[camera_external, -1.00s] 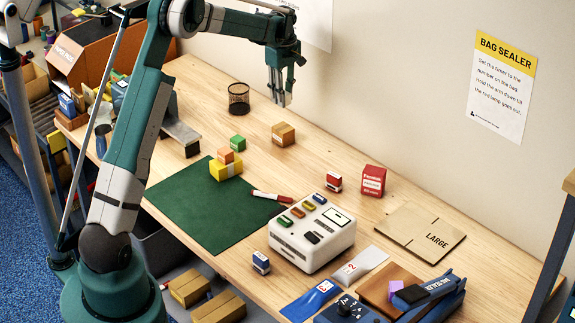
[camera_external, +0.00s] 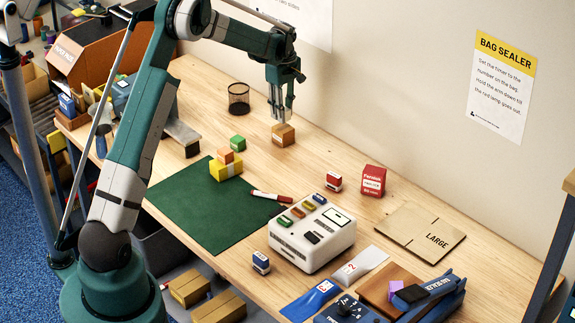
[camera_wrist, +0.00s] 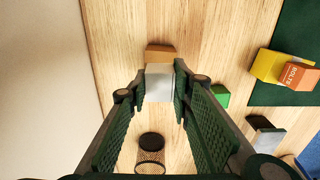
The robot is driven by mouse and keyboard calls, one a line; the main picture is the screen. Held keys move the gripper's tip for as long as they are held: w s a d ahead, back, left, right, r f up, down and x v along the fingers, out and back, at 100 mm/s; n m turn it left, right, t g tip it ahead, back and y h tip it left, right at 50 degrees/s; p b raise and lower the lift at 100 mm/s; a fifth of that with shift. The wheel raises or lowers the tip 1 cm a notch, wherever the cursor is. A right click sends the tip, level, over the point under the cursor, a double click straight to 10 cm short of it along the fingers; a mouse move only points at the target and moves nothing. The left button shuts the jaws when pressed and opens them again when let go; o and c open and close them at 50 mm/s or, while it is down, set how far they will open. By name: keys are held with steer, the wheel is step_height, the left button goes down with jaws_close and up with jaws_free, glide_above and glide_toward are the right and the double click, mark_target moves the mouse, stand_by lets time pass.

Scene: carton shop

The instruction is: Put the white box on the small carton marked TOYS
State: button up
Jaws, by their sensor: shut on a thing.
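My gripper (camera_external: 280,117) is shut on the white box (camera_wrist: 159,84), which shows between its fingers in the wrist view. In the external view the fingers mostly hide the box. A small brown carton (camera_external: 284,136) with a pale label stands on the table directly below the fingertips. In the wrist view this carton (camera_wrist: 160,53) shows just beyond the white box, partly covered by it. The lettering on its label is too small to read. I cannot tell whether the white box touches the carton's top.
A mesh cup (camera_external: 239,98) stands behind and left of the carton. A green box (camera_external: 238,142) and a yellow box (camera_external: 226,172) with an orange box (camera_external: 225,156) on it stand left. A white machine (camera_external: 312,237) is farther forward. Table to the carton's right is clear.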

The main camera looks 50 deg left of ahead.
steer(key=shift+f, duration=1.6)
steer(key=shift+f, duration=0.15)
steer(key=o, duration=0.9)
step_height(320, 180, up, 12)
steer(key=shift+r, duration=0.15)
steer(key=shift+r, duration=0.1)
